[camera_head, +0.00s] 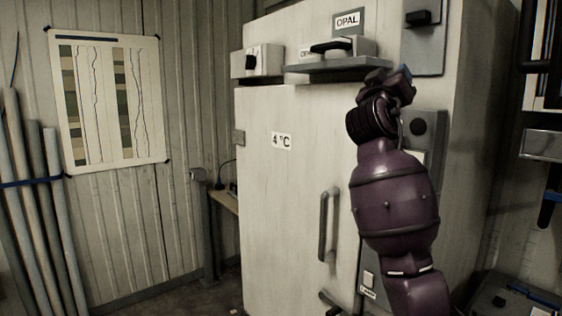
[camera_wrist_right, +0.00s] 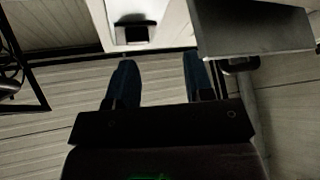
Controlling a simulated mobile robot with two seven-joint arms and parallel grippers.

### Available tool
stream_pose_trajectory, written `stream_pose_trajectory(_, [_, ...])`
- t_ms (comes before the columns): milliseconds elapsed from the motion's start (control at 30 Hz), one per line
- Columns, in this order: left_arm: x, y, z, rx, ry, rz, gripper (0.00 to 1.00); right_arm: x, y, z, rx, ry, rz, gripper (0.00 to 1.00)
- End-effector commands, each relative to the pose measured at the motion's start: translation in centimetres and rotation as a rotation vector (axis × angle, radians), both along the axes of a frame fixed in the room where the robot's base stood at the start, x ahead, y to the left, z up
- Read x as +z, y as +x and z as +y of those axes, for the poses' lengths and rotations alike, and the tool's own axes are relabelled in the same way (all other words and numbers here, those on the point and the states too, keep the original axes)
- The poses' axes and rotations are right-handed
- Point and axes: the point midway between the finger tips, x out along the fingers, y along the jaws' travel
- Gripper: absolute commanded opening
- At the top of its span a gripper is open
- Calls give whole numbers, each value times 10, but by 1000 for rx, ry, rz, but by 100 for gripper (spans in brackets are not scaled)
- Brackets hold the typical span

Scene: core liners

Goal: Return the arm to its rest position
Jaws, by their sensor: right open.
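My right arm is raised in front of the white cabinet (camera_head: 290,200). My right gripper (camera_head: 392,82) is near the cabinet's upper part, just below and right of a grey shelf (camera_head: 335,70). In the right wrist view the two dark fingers of this gripper (camera_wrist_right: 160,80) stand wide apart with nothing between them. A dark block on a pale plate (camera_wrist_right: 136,32) shows beyond the fingertips. A grey box-like part (camera_wrist_right: 250,28) lies beyond the right finger. Whether the fingers touch anything cannot be told. My left gripper is not in view.
The cabinet carries a vertical handle (camera_head: 328,225), a "4 °C" label (camera_head: 281,141) and an "OPAL" sign (camera_head: 347,20). A switch box (camera_head: 258,61) sits at its upper left.

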Motion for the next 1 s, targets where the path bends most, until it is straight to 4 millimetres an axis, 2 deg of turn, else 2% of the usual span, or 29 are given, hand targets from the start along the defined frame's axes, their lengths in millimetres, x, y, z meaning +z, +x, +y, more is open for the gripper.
stream_pose_trajectory(33, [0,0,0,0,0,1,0,-27,7,2,58,-9,22,48])
stream_pose_trajectory(200, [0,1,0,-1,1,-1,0,-109,17,11,254,-9,76,48])
stream_pose_trajectory(467, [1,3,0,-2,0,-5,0,-233,2,16,487,62,160,48])
stream_pose_trajectory(600, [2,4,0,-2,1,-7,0,-298,-17,16,580,126,207,48])
stream_pose_trajectory(767, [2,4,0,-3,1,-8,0,-369,-48,12,656,214,267,48])
stream_pose_trajectory(1000, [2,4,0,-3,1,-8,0,-470,-109,1,709,363,378,48])
